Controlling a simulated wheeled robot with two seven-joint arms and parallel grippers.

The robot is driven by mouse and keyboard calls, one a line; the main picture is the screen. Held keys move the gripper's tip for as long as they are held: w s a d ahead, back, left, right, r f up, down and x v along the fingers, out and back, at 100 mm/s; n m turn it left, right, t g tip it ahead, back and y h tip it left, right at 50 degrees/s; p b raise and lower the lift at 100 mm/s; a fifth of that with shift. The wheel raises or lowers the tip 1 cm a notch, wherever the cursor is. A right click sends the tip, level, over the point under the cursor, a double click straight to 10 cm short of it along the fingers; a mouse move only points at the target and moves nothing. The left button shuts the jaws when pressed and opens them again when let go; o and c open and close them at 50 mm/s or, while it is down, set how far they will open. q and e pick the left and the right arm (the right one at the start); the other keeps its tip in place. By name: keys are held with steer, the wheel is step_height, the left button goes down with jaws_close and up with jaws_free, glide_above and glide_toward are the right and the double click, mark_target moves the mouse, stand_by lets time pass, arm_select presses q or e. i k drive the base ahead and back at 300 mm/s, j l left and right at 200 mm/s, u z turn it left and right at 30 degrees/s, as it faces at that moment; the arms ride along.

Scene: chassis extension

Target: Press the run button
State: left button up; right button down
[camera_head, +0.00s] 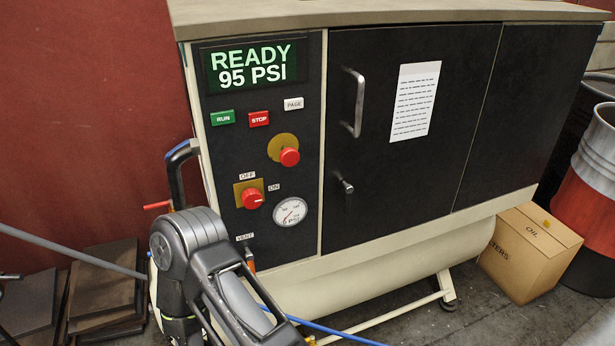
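The green RUN button (223,118) is at the upper left of the dark control panel (228,155), under a lit screen (250,66) reading READY 95 PSI. A red STOP button (259,119) is just right of it. One of my arms, grey and black, shows at the bottom left, below the panel and clear of the RUN button. I make out no fingertips on it. Neither of my grippers shows in this view.
A PAGE button (293,104), red mushroom button (289,157), red OFF/ON knob (252,198) and pressure gauge (290,212) share the panel. A door handle (355,103) stands out to the right. A cardboard box (528,252) and drum (590,190) stand at right.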

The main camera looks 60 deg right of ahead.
mark_target(228, 117)
steer(key=z, duration=1.8)
